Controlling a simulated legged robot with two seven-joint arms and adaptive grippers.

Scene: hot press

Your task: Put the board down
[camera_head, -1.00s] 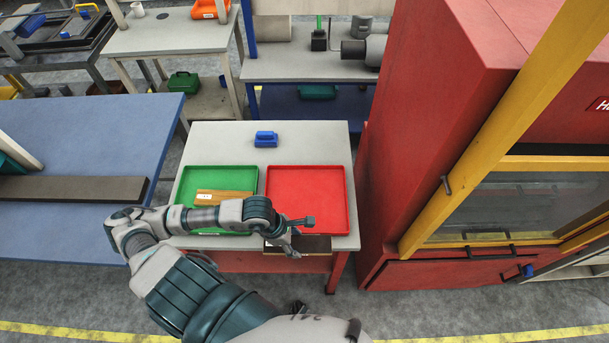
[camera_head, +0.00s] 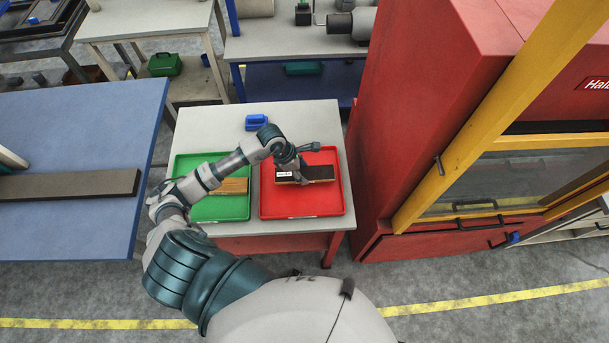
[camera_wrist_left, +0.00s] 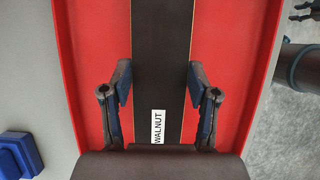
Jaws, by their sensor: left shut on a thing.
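The board (camera_head: 318,174) is dark brown with a white label, which reads WALNUT in the left wrist view (camera_wrist_left: 160,55). My left gripper (camera_head: 292,170) is shut on the board near its labelled end, with one finger on each long side in the left wrist view (camera_wrist_left: 160,100). The board is over the red tray (camera_head: 300,207), inside its outline. I cannot tell whether it touches the tray floor. The green tray (camera_head: 212,209) to the left holds a light wooden board (camera_head: 234,186), partly hidden by my arm. My right gripper is not in view.
Both trays stand on a light table (camera_head: 200,122) with a blue object (camera_head: 256,122) behind them. A red machine (camera_head: 430,110) with a yellow frame stands close on the right. A blue table (camera_head: 80,130) with a dark plank is on the left.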

